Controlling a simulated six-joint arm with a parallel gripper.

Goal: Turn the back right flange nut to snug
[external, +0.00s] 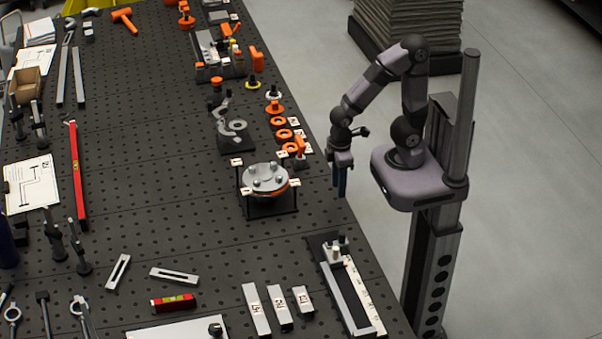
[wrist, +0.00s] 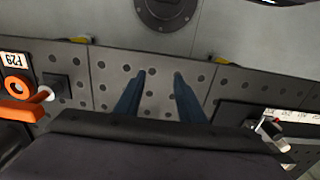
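A round grey flange (external: 265,178) with several light nuts or bolt heads on top sits over an orange ring on a dark square stand, in the middle of the bench in the external view. The nuts are too small there to tell how tight each is. The flange does not show clearly in the wrist view. My gripper (external: 341,180) hangs pointing down near the bench's right edge, to the right of the flange and apart from it. In the wrist view, its two blue fingers (wrist: 159,76) stand apart with nothing between them.
The black perforated bench (external: 150,220) holds a rail fixture (external: 352,295) at the front right and orange rings (external: 284,134) behind the flange. A small clamp stand (external: 235,135) is behind left of the flange. The bench just left of the flange is clear.

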